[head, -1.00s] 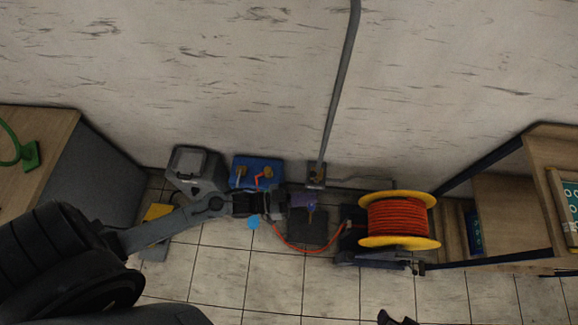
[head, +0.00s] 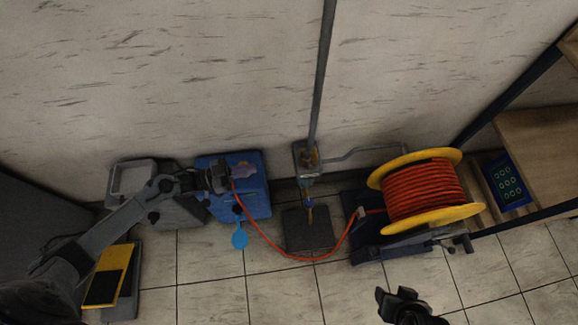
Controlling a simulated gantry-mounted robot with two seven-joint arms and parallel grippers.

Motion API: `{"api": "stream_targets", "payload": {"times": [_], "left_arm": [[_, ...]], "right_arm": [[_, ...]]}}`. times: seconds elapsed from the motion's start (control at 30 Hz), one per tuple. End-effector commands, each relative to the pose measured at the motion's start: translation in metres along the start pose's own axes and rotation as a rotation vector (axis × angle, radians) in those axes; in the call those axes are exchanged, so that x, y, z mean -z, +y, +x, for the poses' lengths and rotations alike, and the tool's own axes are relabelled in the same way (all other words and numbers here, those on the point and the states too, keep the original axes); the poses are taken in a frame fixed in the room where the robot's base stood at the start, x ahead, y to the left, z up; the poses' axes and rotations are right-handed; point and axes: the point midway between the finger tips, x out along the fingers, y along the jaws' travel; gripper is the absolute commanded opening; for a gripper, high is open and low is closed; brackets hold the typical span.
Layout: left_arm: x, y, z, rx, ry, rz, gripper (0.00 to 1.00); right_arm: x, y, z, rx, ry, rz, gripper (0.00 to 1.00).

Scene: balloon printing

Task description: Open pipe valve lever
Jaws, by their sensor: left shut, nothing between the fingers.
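The grey pipe (head: 320,80) runs down the wall to a metal valve fitting (head: 308,157).
An orange hose (head: 285,256) runs from the blue box to a yellow-flanged reel (head: 430,195). A light-blue balloon (head: 239,236) hangs in front of the box. A dark floor plate (head: 308,235) lies below the outlet. Shelving (head: 540,150) stands at right.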

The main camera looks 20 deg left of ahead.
Motion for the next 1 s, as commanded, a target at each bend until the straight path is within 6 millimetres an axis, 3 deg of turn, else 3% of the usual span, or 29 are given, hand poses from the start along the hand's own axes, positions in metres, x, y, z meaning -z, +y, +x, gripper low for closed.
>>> {"api": "stream_targets", "payload": {"times": [0.03,0.1,0.37,1.0], "left_arm": [[-0.011,-0.004,0.001,-0.001,0.002,0.009,0.00],[-0.013,-0.006,0.002,-0.001,0.004,0.015,0.00],[-0.014,-0.009,0.016,-0.001,0.011,0.021,0.00],[-0.015,-0.009,0.121,-0.002,0.012,0.021,0.00]], "right_arm": [[-0.004,0.000,0.014,0.000,0.001,0.000,0.57],[-0.006,-0.001,0.019,0.000,0.001,0.001,0.57],[-0.008,-0.001,0.027,-0.001,0.002,0.000,0.57],[-0.023,0.000,0.070,-0.008,0.001,-0.010,0.57]]}}
